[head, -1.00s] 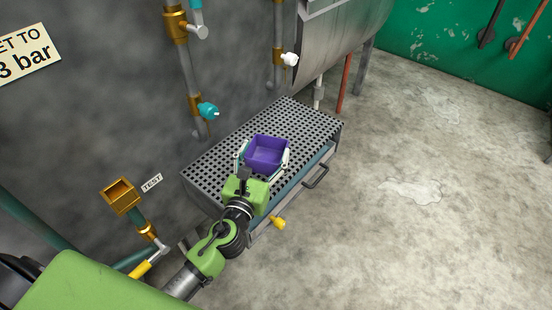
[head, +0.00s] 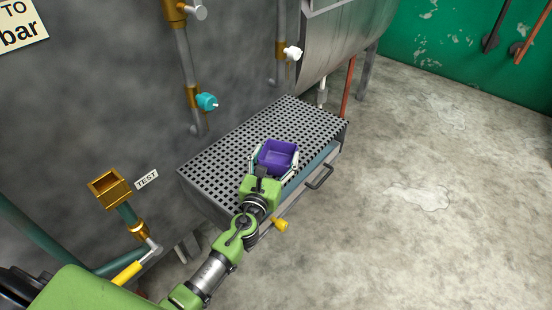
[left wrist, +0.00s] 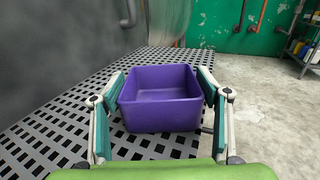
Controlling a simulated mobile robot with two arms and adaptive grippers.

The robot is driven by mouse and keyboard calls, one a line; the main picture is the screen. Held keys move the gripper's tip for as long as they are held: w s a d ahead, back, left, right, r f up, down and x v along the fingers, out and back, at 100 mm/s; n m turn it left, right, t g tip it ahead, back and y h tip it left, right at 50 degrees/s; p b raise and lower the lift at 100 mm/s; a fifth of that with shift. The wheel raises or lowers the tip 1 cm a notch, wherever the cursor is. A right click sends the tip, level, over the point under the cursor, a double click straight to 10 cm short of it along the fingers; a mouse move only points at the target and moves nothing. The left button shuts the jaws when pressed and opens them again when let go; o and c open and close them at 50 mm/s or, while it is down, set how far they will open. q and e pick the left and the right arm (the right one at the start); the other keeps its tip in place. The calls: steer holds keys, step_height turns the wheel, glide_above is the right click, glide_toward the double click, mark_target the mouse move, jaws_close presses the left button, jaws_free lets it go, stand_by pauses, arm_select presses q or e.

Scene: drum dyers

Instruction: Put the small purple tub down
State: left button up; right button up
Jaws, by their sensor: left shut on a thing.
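The small purple tub (head: 277,156) is an open, empty box over the perforated grey grate (head: 220,157), near its front edge. My left gripper (head: 274,158) is shut on the tub, one finger on each side. In the left wrist view the tub (left wrist: 160,98) sits upright between the teal pads of the left gripper (left wrist: 161,90). The grate (left wrist: 60,125) shows below and to the left of it. I cannot tell whether the tub's base touches the grate. My right gripper is not in view.
A teal-handled tap (head: 207,101) and a white-handled tap (head: 292,53) are on the wall pipes above the grate. A steel drum (head: 345,40) hangs behind. A handle (head: 319,177) and a yellow knob (head: 280,225) stick out in front. The grate's left part is clear.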

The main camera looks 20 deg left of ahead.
arm_select(q)
steer(key=o, duration=1.2)
steer(key=shift+f, duration=0.1)
steer(key=shift+o, duration=0.2)
steer(key=shift+s, duration=0.3)
steer(key=s, duration=0.7)
steer(key=shift+d, duration=0.2)
